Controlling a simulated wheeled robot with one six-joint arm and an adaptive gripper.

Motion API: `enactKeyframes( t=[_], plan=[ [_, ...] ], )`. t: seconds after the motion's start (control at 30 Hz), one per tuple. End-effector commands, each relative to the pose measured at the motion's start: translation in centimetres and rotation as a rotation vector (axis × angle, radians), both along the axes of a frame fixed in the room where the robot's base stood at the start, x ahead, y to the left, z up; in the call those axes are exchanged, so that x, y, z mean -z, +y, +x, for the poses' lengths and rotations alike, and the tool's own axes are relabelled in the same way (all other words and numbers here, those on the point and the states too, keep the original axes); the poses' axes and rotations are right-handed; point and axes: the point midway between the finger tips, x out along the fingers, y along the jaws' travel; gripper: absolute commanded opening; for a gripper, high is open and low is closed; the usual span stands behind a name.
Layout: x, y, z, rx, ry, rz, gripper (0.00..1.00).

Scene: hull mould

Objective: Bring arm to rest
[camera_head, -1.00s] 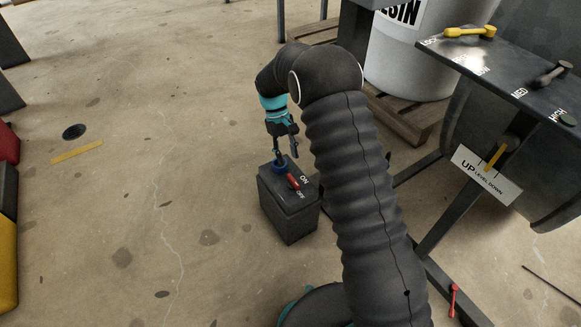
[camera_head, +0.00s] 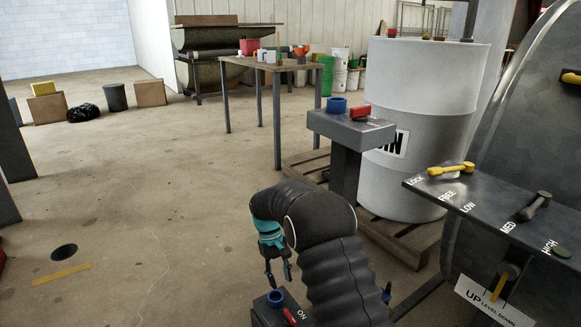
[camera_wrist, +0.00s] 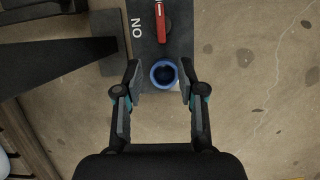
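My gripper (camera_head: 279,281) points down over a dark box (camera_head: 262,313) on the floor. It also shows in the wrist view (camera_wrist: 158,68), with its two fingers spread and nothing between them in their grip. A blue ring (camera_head: 275,297) on the box top lies just below the fingertips; in the wrist view it shows between them (camera_wrist: 163,73), clear of both. A red lever (camera_head: 289,315) sits beside the ring on the box, near the word ON. My arm is bent, and the lower part of the box is cut off by the picture edge.
At right is a panel (camera_head: 480,207) with yellow and dark levers. Behind my arm stand a pedestal (camera_head: 345,170) with a blue ring and red lever, and a white drum (camera_head: 420,90) on a pallet (camera_head: 400,245). A table (camera_head: 290,68) stands farther back. The left floor is mostly clear.

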Motion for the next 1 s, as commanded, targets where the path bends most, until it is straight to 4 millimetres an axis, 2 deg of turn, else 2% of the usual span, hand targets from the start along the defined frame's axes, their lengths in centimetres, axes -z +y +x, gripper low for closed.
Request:
enactKeyframes(
  t=[0.1,0.17,0.27,0.43,0.57,0.8,1.0],
  plan=[
    [2.4,-0.5,-2.0,0.023,0.021,-0.008,0.4],
    [2.4,-0.8,-3.0,0.036,0.017,-0.006,0.4],
    [1.2,-1.5,-4.5,0.059,-0.002,0.003,0.4],
    [-1.6,-3.1,-6.7,0.103,-0.046,0.023,0.4],
    [-4.7,-4.7,-8.7,0.143,-0.094,0.044,0.4],
    [-10.3,-8.0,-13.0,0.221,-0.198,0.087,0.4],
    [-14.3,-10.6,-16.9,0.281,-0.289,0.123,0.4]
  ],
)
